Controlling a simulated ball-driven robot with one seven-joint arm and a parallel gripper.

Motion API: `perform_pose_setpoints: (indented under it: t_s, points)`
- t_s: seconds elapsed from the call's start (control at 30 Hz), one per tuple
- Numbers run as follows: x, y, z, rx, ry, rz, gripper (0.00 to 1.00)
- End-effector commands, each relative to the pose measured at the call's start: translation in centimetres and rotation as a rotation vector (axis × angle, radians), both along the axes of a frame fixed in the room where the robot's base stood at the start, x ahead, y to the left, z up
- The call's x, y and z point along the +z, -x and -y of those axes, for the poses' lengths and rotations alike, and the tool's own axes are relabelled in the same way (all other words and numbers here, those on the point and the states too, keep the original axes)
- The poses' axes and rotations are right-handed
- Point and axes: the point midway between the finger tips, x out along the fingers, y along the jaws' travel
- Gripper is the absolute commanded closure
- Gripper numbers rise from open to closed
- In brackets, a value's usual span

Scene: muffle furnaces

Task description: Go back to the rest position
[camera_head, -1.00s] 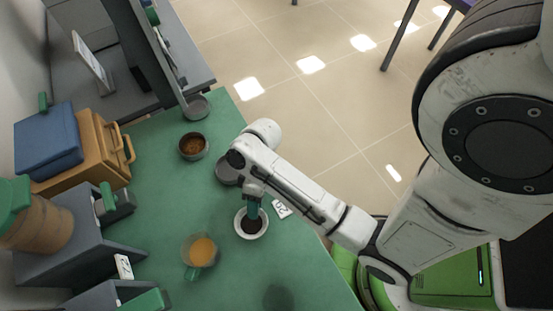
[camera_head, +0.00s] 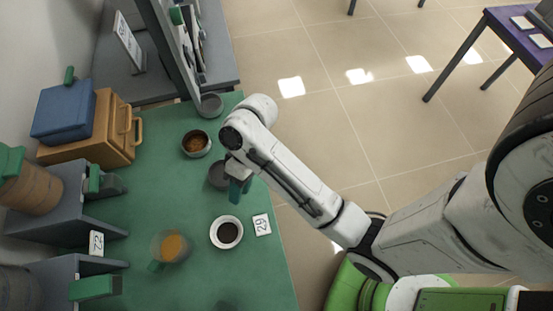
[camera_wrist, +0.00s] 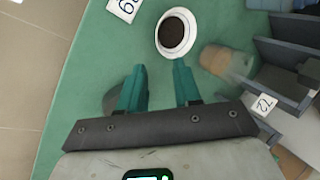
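My gripper (camera_head: 238,188) is above the green table in the head view, up and to the right of the white dish, with nothing in it. The wrist view shows its two teal fingers (camera_wrist: 160,92) apart with bare green tabletop between them. The white dish (camera_head: 213,238) with dark contents stands on the table beside a card marked 29 (camera_head: 262,224). In the wrist view the dish (camera_wrist: 161,45) lies beyond the fingertips, apart from them. A grey round dish (camera_head: 217,175) is partly hidden behind my gripper.
A glass mug of orange liquid (camera_head: 171,247) stands left of the white dish. A grey bowl of brown powder (camera_head: 196,144) and a small grey dish (camera_head: 210,105) are farther back. Grey furnaces (camera_head: 62,205) and tan and blue boxes (camera_head: 92,135) line the left side. Tiled floor lies right.

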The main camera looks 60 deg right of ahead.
Motion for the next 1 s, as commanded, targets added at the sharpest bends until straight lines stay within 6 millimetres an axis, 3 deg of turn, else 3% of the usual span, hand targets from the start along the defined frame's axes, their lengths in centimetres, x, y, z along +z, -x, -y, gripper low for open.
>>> perform_pose_setpoints:
  t_s: [0.4,0.57,0.7,0.83,1.0]
  points:
    - [-0.3,0.1,-0.4,-0.006,0.011,0.000,0.67]
    - [-3.6,3.6,0.7,-0.043,0.128,0.010,0.67]
    - [-5.9,7.9,3.6,-0.076,0.302,0.033,0.67]
    - [-6.4,10.7,6.3,-0.087,0.441,0.057,0.67]
    - [-6.1,11.9,7.9,-0.087,0.517,0.072,0.67]
